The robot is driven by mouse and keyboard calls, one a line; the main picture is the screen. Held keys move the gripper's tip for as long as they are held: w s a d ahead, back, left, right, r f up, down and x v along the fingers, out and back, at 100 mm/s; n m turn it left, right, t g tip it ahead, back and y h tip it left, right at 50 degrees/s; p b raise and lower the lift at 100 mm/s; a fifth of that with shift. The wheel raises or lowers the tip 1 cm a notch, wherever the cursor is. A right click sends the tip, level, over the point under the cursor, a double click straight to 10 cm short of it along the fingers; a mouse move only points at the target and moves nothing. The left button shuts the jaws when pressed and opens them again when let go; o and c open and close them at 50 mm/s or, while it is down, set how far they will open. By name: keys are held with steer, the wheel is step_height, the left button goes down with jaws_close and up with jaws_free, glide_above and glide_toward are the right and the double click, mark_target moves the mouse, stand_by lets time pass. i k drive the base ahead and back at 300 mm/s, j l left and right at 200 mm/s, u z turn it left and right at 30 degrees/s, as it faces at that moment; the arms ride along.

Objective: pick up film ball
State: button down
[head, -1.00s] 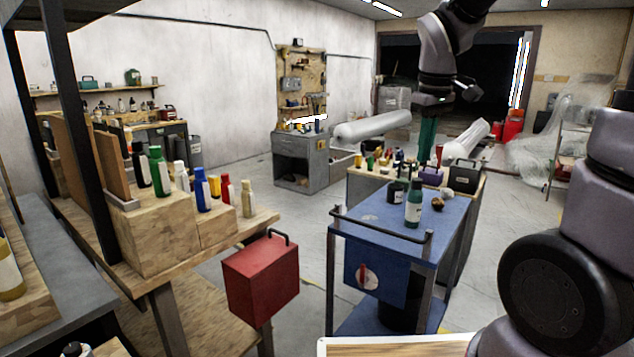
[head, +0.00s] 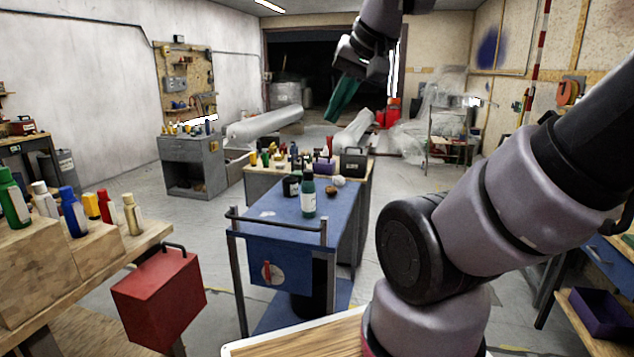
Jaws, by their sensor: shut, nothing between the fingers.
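A small whitish ball (head: 339,181), which looks like the film ball, lies near the far right edge of the blue cart's top (head: 270,228). A small brown lump (head: 331,191) lies just in front of it. My gripper (head: 334,117) hangs from the top of the head view, its teal fingers tilted down to the left. It is shut and empty, in the air above and apart from the cart's things. Its depth relative to the ball is hard to tell.
Behind is a bench crowded with bottles, a purple box (head: 324,166) and a dark case (head: 353,162). A red box (head: 158,298) is at the left front. Open floor lies left of the cart.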

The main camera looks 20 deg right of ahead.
mark_target(338, 180)
steer(key=i+l+u, duration=0.3)
steer(key=l, duration=0.55)
steer(key=i+l+u, duration=0.25)
steer(key=l, duration=0.7)
steer(key=i+l+u, duration=0.15)
steer(key=l+u, duration=0.15)
steer(key=l, duration=0.65)
steer(key=l+u, duration=0.25)
steer(key=l, duration=0.7)
